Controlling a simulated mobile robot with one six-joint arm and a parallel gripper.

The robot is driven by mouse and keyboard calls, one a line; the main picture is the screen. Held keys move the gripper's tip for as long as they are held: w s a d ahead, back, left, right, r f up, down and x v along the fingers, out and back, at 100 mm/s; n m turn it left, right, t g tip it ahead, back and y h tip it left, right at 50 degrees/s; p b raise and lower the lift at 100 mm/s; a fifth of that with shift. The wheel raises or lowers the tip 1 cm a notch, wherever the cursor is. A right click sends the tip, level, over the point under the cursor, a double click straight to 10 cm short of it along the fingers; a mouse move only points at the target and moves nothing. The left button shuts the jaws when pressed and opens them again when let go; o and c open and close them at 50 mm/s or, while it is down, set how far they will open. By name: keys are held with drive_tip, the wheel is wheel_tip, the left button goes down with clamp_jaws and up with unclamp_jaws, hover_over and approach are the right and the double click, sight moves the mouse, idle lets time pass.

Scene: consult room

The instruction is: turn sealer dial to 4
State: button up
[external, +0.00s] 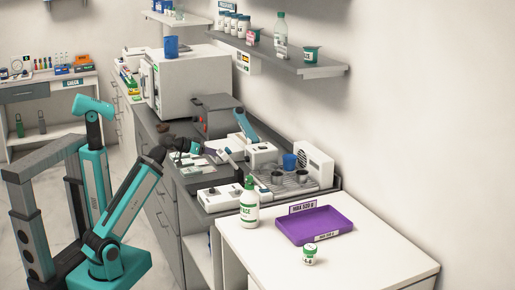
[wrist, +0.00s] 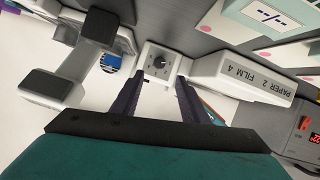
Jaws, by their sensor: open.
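In the wrist view, the sealer dial (wrist: 159,63) is a small dark round knob on a white square face with marks around it. The direction of its pointer is too small to read. In the external view, my gripper (external: 180,146) is over the counter's near edge; the dial cannot be made out there.
A grey box with a red display (wrist: 304,124) is at the right in the wrist view. A grey and white device (wrist: 75,65) is at the left. In the external view, a white bottle (external: 249,207) and a purple tray (external: 315,225) stand on the white table in front.

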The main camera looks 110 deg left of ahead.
sight(245, 159)
drive_tip(key=shift+p+x, duration=1.55)
drive_tip(key=shift+x, duration=1)
drive_tip(key=shift+b+x, duration=0.7)
drive_tip(key=shift+x, duration=2.2)
drive_tip(key=shift+a, duration=0.1)
clamp_jaws()
